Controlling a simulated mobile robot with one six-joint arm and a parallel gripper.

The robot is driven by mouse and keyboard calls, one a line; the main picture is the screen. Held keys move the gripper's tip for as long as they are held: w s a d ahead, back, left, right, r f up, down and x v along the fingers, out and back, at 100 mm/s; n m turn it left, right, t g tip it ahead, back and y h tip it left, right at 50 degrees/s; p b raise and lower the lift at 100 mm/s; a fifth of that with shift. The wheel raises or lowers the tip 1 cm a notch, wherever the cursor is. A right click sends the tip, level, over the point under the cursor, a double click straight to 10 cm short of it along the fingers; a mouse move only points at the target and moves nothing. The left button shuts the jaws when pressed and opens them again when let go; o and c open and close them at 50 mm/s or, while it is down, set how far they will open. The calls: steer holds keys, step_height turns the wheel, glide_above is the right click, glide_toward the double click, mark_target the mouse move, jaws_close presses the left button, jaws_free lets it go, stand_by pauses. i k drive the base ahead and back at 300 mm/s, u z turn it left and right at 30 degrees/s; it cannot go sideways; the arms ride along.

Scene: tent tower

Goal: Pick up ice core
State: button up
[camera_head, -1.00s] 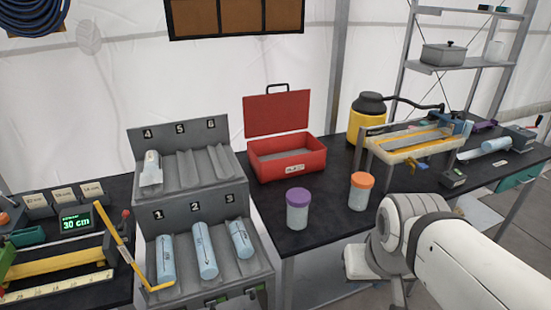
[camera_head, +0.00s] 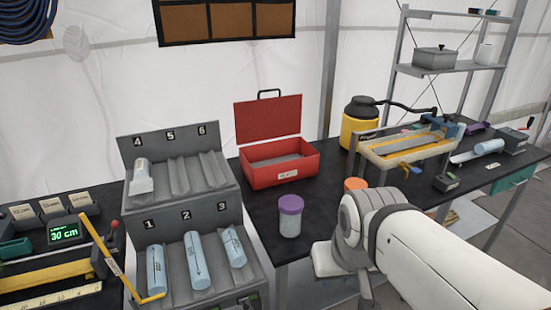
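Light blue ice cores lie in the grey numbered rack (camera_head: 181,229). One core (camera_head: 156,270) is in slot 1, one (camera_head: 197,261) in slot 2 and one (camera_head: 231,247) in slot 3 of the lower tier. Another core (camera_head: 142,173) lies in slot 4 of the upper tier; slots 5 and 6 are empty. A further light blue core (camera_head: 488,147) lies on a tray at the far right of the bench. My white arm enters from the lower right. My gripper itself does not show.
An open red box (camera_head: 283,168), a purple-lidded jar (camera_head: 290,216) and an orange-lidded jar (camera_head: 355,184), partly behind my arm, stand on the black bench. A yellow lever (camera_head: 113,262) crosses the rack's left edge. A display (camera_head: 64,233) reads 30 cm. A yellow flask (camera_head: 359,119) stands behind.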

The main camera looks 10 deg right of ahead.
mark_target(236, 257)
steer(key=i, duration=0.85)
steer(key=u, duration=0.05)
